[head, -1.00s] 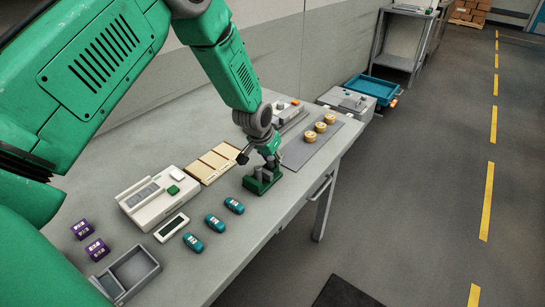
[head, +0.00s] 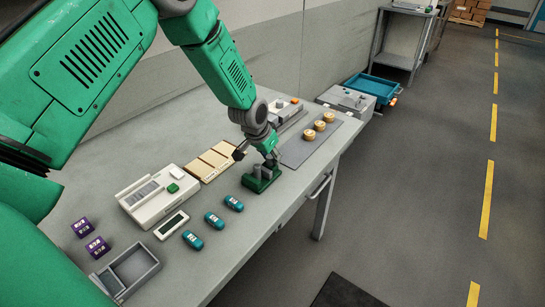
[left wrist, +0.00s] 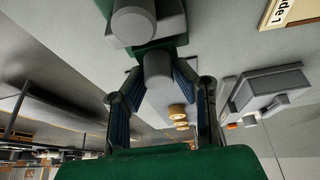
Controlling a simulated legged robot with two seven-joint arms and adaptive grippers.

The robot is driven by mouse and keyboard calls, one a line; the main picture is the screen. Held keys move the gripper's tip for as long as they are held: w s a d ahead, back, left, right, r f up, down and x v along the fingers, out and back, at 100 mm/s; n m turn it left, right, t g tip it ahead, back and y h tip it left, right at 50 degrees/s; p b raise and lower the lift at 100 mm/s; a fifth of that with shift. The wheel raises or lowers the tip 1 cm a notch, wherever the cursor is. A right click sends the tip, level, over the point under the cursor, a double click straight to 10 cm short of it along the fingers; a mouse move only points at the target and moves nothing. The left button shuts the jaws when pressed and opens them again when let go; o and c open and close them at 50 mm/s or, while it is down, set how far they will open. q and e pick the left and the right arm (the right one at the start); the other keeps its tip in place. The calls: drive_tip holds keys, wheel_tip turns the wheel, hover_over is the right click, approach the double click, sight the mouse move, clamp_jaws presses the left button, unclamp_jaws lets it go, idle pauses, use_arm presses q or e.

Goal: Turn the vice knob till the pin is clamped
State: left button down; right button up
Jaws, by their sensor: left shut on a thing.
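The small green vice (head: 261,184) stands on the grey bench, near its front edge. My left gripper (head: 270,157) is at the vice's far right end in the head view. In the left wrist view, the fingers of my left gripper (left wrist: 158,82) are shut on the grey round knob (left wrist: 157,67), one on each side. The green body of the vice (left wrist: 172,48) shows just beyond it. A grey cylinder (left wrist: 134,22), perhaps the pin, stands at the vice; whether the jaws touch it I cannot tell. My right gripper is not in view.
A white device (head: 158,195) and tan panels (head: 211,161) are behind. A grey mat (head: 297,152) with round yellow pieces (head: 319,126) lies to the right. Bare bench surrounds the vice.

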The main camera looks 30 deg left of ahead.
use_arm(q)
drive_tip(key=shift+s+a+f, duration=0.1)
drive_tip(key=shift+s+f, duration=0.15)
drive_tip(key=shift+s, duration=0.1)
drive_tip(key=c, duration=1.6)
unclamp_jaws()
drive_tip(key=shift+s+r, duration=0.1)
drive_tip(key=shift+a+r, duration=0.1)
drive_tip(key=shift+r, duration=0.45)
drive_tip(key=v, duration=1.1)
drive_tip(key=shift+s, duration=0.15)
